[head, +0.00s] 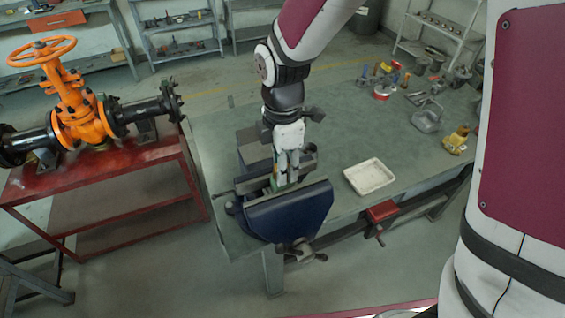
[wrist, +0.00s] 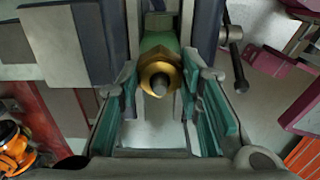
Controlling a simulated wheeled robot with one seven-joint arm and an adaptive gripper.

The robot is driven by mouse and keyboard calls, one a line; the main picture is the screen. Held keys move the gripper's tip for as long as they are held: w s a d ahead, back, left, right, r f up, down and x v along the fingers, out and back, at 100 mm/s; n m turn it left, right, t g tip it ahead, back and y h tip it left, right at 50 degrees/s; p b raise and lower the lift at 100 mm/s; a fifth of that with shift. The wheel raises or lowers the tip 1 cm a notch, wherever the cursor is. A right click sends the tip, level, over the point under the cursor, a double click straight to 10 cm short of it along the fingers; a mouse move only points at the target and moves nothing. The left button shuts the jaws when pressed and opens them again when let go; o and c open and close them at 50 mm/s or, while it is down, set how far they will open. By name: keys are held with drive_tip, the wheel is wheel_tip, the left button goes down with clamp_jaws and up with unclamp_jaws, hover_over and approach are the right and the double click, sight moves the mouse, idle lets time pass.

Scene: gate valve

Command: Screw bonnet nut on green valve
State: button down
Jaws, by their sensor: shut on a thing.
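The green valve (wrist: 158,41) is clamped in the blue vise (head: 290,214). In the head view only a small green part of it shows between the vise jaws. The brass bonnet nut (wrist: 157,66) is at the near end of the green body in the wrist view, with a grey stem tip (wrist: 159,88) at its middle. My gripper (wrist: 159,75) has its teal-padded fingers on either side of the nut and is shut on it. In the head view my gripper (head: 287,166) points down into the vise. Thread engagement is hidden.
The vise stands at the near left corner of the green workbench (head: 335,125). A white tray (head: 369,177) lies right of it, with several tools farther back. A large orange valve (head: 75,110) stands on a red table (head: 110,190) at left. The bench between is partly clear.

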drive_tip(key=c, duration=1.1)
unclamp_jaws()
drive_tip(key=shift+o, duration=0.2)
drive_tip(key=shift+r+p, duration=1.2)
drive_tip(key=shift+r, duration=2.35)
